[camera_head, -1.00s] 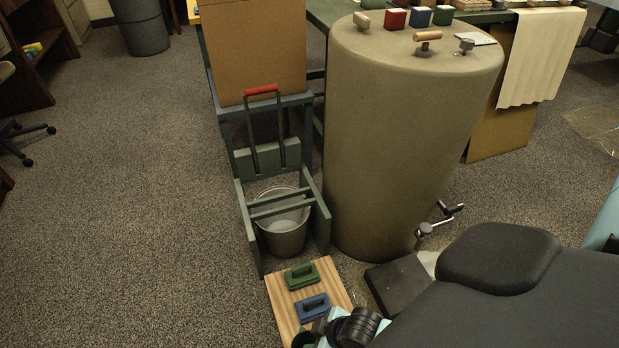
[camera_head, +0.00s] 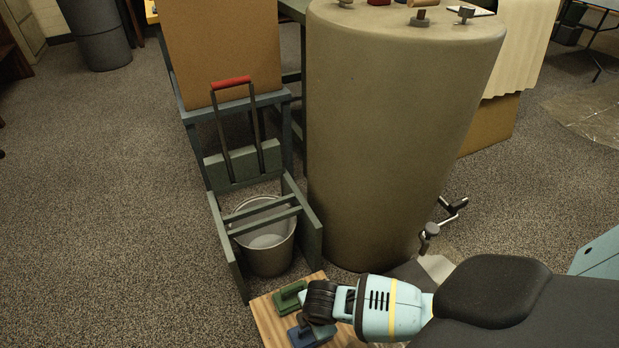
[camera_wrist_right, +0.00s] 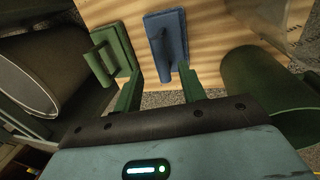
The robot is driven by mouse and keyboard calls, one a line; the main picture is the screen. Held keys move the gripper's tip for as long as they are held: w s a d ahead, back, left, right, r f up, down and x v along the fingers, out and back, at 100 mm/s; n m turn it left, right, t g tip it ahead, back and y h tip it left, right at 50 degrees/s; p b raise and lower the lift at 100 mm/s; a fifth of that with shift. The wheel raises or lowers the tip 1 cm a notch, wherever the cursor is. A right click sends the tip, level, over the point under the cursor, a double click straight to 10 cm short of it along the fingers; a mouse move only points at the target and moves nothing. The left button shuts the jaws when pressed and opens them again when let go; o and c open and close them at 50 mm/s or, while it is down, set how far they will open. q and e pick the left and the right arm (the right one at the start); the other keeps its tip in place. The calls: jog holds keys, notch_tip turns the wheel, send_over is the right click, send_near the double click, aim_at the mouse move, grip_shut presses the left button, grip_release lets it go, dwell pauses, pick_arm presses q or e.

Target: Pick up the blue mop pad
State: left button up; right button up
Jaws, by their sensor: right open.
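The blue mop pad (camera_head: 302,338) lies on a wooden board (camera_head: 268,322) at the bottom of the head view, partly hidden by my right gripper (camera_head: 318,318). In the right wrist view the blue mop pad (camera_wrist_right: 174,28) is a flat block with a raised handle. My right gripper (camera_wrist_right: 162,72) is open, with one green finger on each side of the blue handle in the picture. I cannot tell whether they touch it. A green mop pad (camera_wrist_right: 120,40) lies beside it, left of the fingers; it also shows in the head view (camera_head: 288,295). My left gripper is out of view.
A grey bucket (camera_head: 268,256) stands in a green wringer frame (camera_head: 312,235) behind the board. A large tan drum (camera_head: 390,140) stands behind and right, with a tap (camera_head: 430,232) low on its side. Carpet at the left (camera_head: 110,220) is clear.

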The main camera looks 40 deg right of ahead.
jog(key=shift+w+d+f+b, duration=0.1)
jog(key=shift+f+b, duration=0.5)
jog(key=shift+f, duration=0.35)
jog(key=shift+w+d+f+b, duration=0.15)
jog(key=shift+f+b, duration=0.4)
jog(key=shift+f, duration=0.35)
jog(key=shift+w+d+f+b, duration=0.1)
jog(key=shift+f+b, duration=0.5)
jog(key=shift+f, duration=0.35)
jog(key=shift+w+f, duration=0.15)
jog(key=shift+f, duration=0.15)
jog(key=shift+r, duration=0.1)
jog(key=shift+c, duration=0.2)
jog(key=c, duration=0.7)
